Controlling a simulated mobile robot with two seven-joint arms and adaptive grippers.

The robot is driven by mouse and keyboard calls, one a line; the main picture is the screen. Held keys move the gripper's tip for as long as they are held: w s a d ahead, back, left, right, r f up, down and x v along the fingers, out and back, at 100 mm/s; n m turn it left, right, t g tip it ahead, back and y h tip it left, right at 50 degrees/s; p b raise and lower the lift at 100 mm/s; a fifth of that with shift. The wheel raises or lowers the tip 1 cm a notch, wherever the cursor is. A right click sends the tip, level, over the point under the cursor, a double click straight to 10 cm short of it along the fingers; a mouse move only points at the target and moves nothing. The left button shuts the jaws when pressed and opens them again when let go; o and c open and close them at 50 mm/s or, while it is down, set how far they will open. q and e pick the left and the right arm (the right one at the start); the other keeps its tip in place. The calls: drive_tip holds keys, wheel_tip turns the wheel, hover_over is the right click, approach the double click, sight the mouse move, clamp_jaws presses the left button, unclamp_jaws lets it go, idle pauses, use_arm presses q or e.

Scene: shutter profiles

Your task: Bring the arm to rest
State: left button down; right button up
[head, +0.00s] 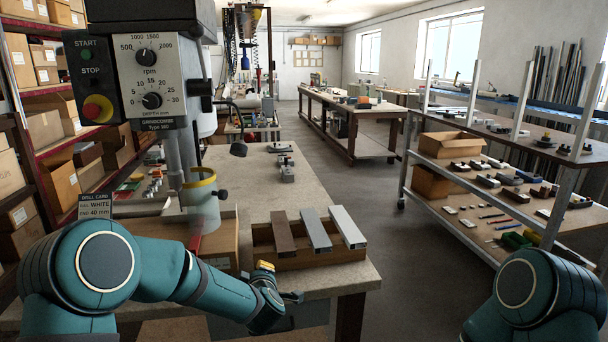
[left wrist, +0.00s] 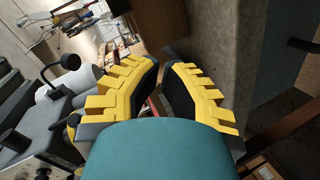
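My left arm (head: 205,283) reaches in from the left along the front of the workbench. Three shutter profiles lie side by side across the box: a brown one (head: 284,234), a grey one (head: 316,230) and a white one (head: 347,228).
A drill press (head: 150,75) stands close on the left, with a drill card (head: 95,206) reading white, 40 mm. A small clamp-like tool (head: 286,168) sits farther back on the workbench (head: 255,190). A loaded shelf rack (head: 480,190) stands right. The floor aisle between is clear.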

use_arm(q)
drive_tip(key=s+d+f+m+g+h, duration=0.2)
drive_tip(key=s+f+m+g+h, duration=0.55)
drive_tip(key=s+f, duration=0.95)
drive_tip(key=s+f+m+g, duration=0.2)
drive_tip(key=s+f+m, duration=0.1)
drive_tip(key=s, duration=0.5)
drive_tip(key=s+d+f+m+g, duration=0.1)
drive_tip(key=s+f+m+g, duration=0.1)
drive_tip(key=s, duration=0.6)
wheel_tip(320, 180, down, 2)
drive_tip(key=shift+s+f+m+g+y, duration=0.2)
drive_tip(key=shift+s+m+g+y, duration=0.15)
drive_tip(key=shift+m, duration=0.1)
